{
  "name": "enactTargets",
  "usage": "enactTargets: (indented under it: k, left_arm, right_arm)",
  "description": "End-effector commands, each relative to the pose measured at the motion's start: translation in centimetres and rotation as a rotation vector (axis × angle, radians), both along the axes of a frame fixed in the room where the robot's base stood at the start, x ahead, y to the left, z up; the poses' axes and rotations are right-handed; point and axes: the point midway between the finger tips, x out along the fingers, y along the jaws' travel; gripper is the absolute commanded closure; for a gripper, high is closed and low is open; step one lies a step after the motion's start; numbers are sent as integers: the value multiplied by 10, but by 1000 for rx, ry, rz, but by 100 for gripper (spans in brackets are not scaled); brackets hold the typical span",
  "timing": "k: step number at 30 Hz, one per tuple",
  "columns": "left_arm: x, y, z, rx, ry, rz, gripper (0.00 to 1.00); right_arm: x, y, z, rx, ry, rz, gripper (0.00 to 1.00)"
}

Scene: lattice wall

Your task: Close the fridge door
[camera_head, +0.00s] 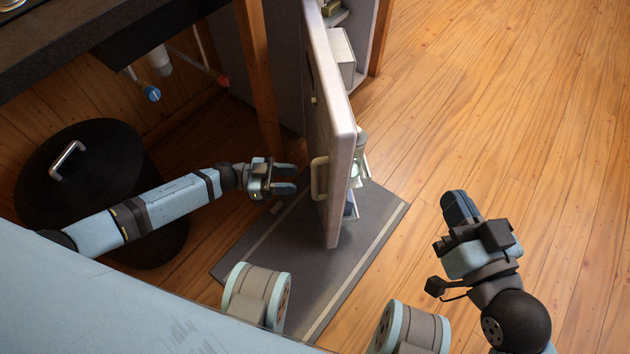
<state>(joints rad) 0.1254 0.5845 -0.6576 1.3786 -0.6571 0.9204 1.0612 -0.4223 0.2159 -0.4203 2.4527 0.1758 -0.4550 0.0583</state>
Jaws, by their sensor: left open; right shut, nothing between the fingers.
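The fridge door (337,110) stands open, seen nearly edge-on in the upper middle of the head view. Its handle (319,179) is on the left face near the front edge. Items on the door's shelves show on its right side. The fridge body (353,17) is partly visible at the top. My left gripper (290,179) is open, just left of the handle and apparently apart from it. My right gripper (457,206) is shut and empty, to the right of the door over the floor.
A grey mat (377,218) lies under the door. A black lidded bin (80,185) stands at left, behind my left arm. A dark counter (70,45) and a wooden post (259,80) are upper left. The wooden floor (500,110) at right is clear.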

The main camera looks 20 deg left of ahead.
Motion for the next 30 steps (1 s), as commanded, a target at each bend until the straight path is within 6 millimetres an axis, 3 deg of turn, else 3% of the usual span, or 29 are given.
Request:
enactTargets:
  k: [3, 9, 22, 23, 28, 30]
  left_arm:
    - [7, -25, -2, -3, -2, 0, 57]
    - [15, -53, -1, -2, -2, 1, 57]
    - [18, -63, 0, 0, 0, 2, 57]
    - [18, -63, 0, 0, 0, 2, 59]
    - [18, -63, 0, 0, 0, 2, 98]
    - [18, -63, 0, 0, 0, 2, 100]
  right_arm:
    - [0, 0, -13, -16, 25, 10, 100]
    - [0, 1, -22, -36, 48, 21, 100]
    - [0, 1, -24, -45, 55, 26, 100]
    - [0, 1, -24, -45, 55, 26, 100]
    - [1, 1, -24, -45, 54, 25, 100]
    - [1, 1, -24, -45, 54, 25, 100]
